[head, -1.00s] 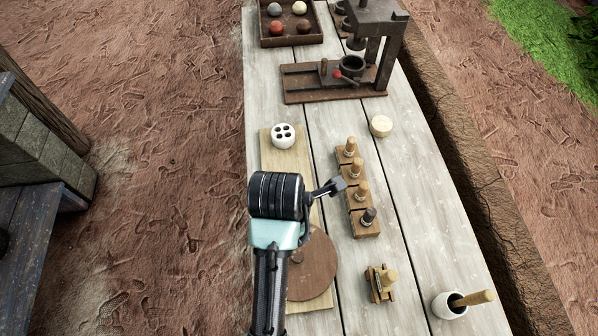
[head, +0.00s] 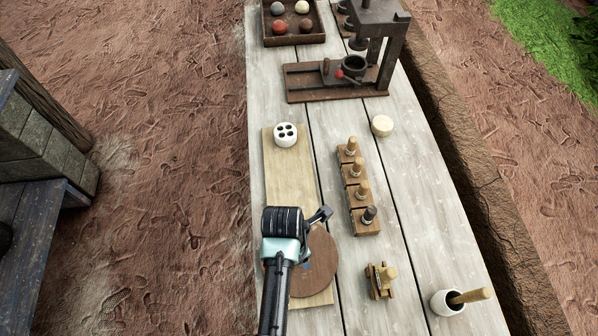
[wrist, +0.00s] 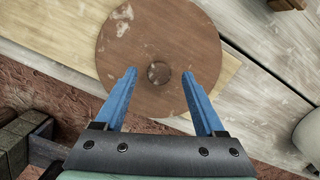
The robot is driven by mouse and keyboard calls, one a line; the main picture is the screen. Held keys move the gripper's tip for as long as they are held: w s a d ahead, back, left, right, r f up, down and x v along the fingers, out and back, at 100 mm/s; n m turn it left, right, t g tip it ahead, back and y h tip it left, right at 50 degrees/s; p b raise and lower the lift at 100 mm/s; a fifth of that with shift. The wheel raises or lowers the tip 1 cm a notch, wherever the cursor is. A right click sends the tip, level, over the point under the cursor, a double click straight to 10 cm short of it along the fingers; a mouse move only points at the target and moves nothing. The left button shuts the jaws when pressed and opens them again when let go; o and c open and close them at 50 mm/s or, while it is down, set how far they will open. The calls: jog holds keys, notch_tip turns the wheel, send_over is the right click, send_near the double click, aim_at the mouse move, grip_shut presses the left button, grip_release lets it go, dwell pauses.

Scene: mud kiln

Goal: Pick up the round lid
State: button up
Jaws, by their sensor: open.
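The round lid (head: 320,262) is a flat brown disc with a small knob at its middle. It lies on a pale board (head: 290,170) on the plank table. In the wrist view the lid (wrist: 150,35) fills the upper middle, with its knob in full sight. My gripper (wrist: 160,78) is open and empty, its blue fingers pointing at the lid on either side of the knob. The fingers appear above the lid; I cannot tell the exact gap. In the head view my arm hides the lid's left part and most of the fingers.
A white pot with holes (head: 285,134) stands at the board's far end. Right of the board are a row of wooden-handled stamps (head: 358,190), a pale round piece (head: 381,125), a small wooden tool (head: 380,281) and a white mortar (head: 446,303). A press (head: 375,50) stands farther back.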

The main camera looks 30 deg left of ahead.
jog(key=shift+w+f, duration=0.15)
jog(key=shift+f, duration=1.15)
grip_shut()
